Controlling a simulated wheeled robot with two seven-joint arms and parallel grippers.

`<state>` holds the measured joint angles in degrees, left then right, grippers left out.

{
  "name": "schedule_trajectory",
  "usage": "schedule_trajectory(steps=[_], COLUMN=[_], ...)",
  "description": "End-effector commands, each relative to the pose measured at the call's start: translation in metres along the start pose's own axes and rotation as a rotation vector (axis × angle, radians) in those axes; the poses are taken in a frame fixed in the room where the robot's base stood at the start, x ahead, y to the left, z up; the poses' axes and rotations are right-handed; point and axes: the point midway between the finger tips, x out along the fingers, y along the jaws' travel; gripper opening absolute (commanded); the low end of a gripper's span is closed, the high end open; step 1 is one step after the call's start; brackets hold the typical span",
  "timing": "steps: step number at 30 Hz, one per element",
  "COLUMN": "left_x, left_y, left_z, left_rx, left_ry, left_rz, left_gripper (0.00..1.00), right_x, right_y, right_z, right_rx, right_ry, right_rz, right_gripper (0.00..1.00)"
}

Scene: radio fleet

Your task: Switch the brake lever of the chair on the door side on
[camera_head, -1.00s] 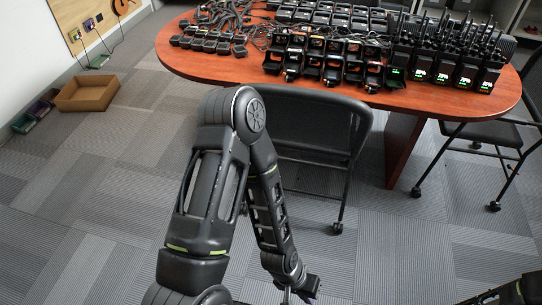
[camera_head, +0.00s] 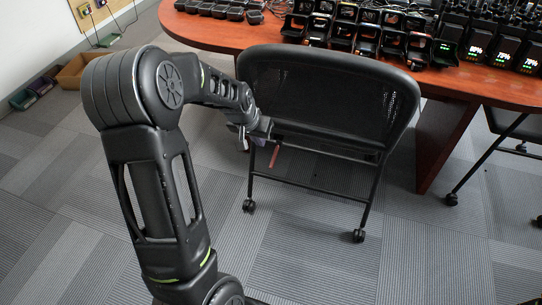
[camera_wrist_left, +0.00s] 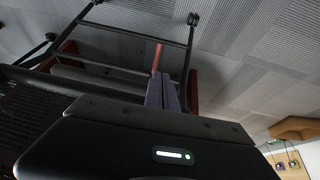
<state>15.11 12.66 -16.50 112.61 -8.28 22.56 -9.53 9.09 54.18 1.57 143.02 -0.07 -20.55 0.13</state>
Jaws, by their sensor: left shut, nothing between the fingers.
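The black chair (camera_head: 330,92) stands in front of the table, with castors and a tube frame below its mesh back. A red lever (camera_head: 274,157) shows under the chair; I take it for the brake lever. The red lever (camera_wrist_left: 157,57) also shows in the left wrist view, just beyond my fingertips. My left gripper (camera_head: 248,138) is at the left side of the chair, close to the lever. Its fingers (camera_wrist_left: 163,92) are shut with nothing between them. Whether they touch the lever I cannot tell. My right gripper is out of view.
The wooden table (camera_head: 460,86) behind the chair carries several radios and chargers. A second chair (camera_head: 510,122) stands at the right. A cardboard box (camera_head: 84,70) is on the floor at the back left. Carpet in front of the chair is clear.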

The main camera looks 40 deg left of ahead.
Motion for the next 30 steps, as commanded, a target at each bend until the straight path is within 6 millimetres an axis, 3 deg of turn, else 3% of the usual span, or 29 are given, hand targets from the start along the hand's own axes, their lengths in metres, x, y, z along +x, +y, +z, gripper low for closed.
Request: schedule_trajectory(steps=[11, 30], left_x=[0.012, 0.125], left_y=[0.001, 0.004], left_z=[0.001, 0.004], left_rx=[-0.001, -0.001], left_ry=[0.0, 0.0], left_rz=[0.001, 0.001], left_gripper=[0.0, 0.0], right_x=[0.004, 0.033], right_y=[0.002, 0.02], right_z=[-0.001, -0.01], right_rx=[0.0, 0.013], right_ry=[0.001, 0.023], right_rz=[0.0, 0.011], right_gripper=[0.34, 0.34])
